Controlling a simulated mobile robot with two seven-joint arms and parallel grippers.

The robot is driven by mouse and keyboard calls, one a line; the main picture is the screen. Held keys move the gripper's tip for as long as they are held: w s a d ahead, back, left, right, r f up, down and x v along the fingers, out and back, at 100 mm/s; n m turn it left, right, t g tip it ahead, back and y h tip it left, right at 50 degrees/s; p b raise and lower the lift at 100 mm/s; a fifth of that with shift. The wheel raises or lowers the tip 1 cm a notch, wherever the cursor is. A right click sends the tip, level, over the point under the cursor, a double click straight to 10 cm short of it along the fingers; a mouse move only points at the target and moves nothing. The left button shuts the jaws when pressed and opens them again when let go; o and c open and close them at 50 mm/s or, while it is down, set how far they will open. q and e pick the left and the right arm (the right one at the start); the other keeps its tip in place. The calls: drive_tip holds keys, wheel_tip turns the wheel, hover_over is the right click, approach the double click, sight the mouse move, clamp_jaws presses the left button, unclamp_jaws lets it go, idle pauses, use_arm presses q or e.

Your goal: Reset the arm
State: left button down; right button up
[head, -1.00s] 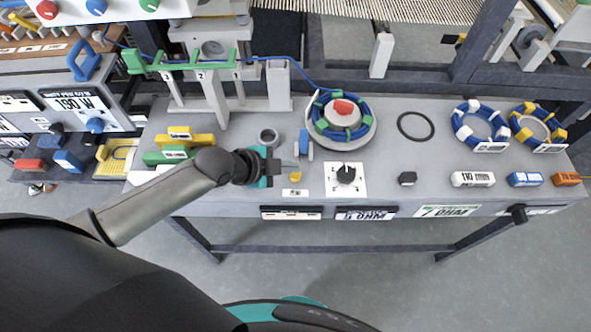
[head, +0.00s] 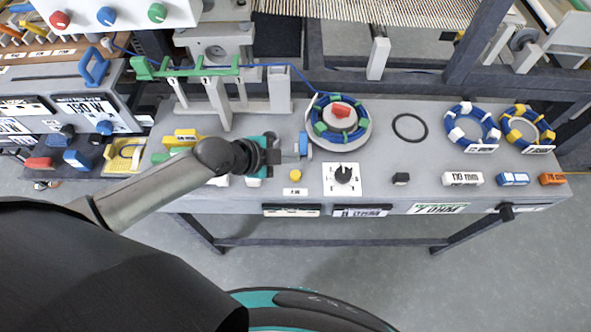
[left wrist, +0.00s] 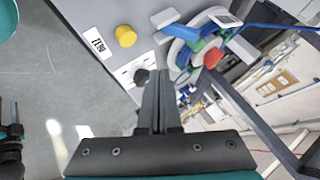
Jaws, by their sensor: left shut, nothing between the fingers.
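My left gripper (head: 290,157) reaches in from the left over the grey bench (head: 405,160), near a blue-topped piece at its tip. In the left wrist view its two dark fingers (left wrist: 158,100) are pressed together with nothing between them. The yellow button (head: 295,174) and the black knob on its white dial plate (head: 343,175) sit just to the right and front of it; the button (left wrist: 125,36) also shows in the left wrist view. My right gripper is not in view.
A round spool (head: 340,118) with blue and green coil stands behind the dial. Two more coils (head: 472,125) and several small labelled blocks (head: 462,178) lie to the right. A green bracket (head: 190,70) and posts stand behind the gripper. Open floor lies in front of the bench.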

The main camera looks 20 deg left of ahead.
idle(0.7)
use_arm(q)
drive_tip(key=s+d+r+n+g, duration=0.1)
drive_tip(key=s+d+r+n, duration=0.1)
drive_tip(key=s+d+n, duration=0.3)
drive_tip(key=s+a+r+n+g+y, duration=0.3)
drive_tip(key=s+a+n+y, duration=0.2)
drive_tip(key=s+a+n, duration=0.55)
drive_tip(key=s+d+f+m+g+b, duration=0.15)
drive_tip(key=f+b, duration=0.25)
drive_tip(key=f, duration=1.1)
drive_tip(key=s+f+t+b, duration=0.15)
drive_tip(key=f+b, duration=0.25)
drive_tip(key=f, duration=1.1)
drive_tip(key=s+a+f+g+b, duration=0.1)
drive_tip(key=s+f+b, duration=0.2)
drive_tip(key=s+f, duration=0.5)
drive_tip(key=s+a+f+g+b, duration=0.1)
drive_tip(key=s+f+b, duration=0.2)
drive_tip(key=s+f, duration=0.5)
wheel_tip(320, 180, down, 4)
drive_tip(key=shift+a+f+y, duration=0.15)
drive_tip(key=shift+a+y, duration=0.15)
drive_tip(key=shift+a, duration=0.05)
drive_tip(key=shift+s, duration=0.1)
